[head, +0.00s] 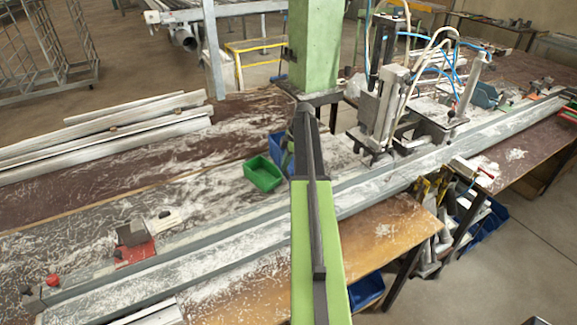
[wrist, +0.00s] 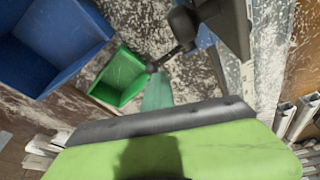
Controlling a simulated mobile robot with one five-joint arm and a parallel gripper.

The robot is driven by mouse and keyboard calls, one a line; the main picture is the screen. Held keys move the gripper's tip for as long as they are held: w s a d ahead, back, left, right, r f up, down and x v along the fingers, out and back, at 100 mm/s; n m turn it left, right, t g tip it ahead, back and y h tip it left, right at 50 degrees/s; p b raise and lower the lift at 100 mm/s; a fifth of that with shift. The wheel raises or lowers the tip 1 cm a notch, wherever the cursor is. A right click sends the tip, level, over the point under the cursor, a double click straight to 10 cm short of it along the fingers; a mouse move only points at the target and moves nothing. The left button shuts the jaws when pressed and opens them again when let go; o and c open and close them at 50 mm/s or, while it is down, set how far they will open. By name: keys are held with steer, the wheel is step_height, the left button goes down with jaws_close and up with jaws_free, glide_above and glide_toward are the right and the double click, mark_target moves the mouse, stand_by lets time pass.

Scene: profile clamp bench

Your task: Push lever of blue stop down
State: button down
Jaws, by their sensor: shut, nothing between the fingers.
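A small blue block with a dark part on it, which looks like the blue stop (head: 485,95), sits on the far right of the bench beside the long rail in the head view. Its lever is too small to make out clearly. I do not see the stop in the wrist view. My gripper (wrist: 155,67) shows as dark parts in the upper middle of the wrist view. It is shut and empty, over the bench near a green bin.
The green bin (head: 263,173) stands left of my arm, with a blue bin (wrist: 50,45) beside it. A pale green column (head: 315,45) and a clamp machine with hoses (head: 385,105) stand between my arm and the blue block. A red stop (head: 135,250) sits at front left.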

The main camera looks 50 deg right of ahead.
steer(key=shift+w+d+f+b, duration=0.2)
steer(key=shift+w+f+b, duration=0.35)
steer(key=shift+w+f, duration=0.15)
steer(key=shift+f, duration=0.15)
stand_by(0.3)
steer(key=shift+s+a+r+p, duration=0.1)
steer(key=shift+a+r+p, duration=0.05)
steer(key=shift+r+p, duration=0.3)
step_height(320, 180, up, 12)
steer(key=w+d+p, duration=0.1)
steer(key=d+p, duration=0.1)
steer(key=p, duration=0.9)
steer(key=shift+d+p, duration=0.3)
steer(key=shift+a+f, duration=0.1)
steer(key=shift+f, duration=0.1)
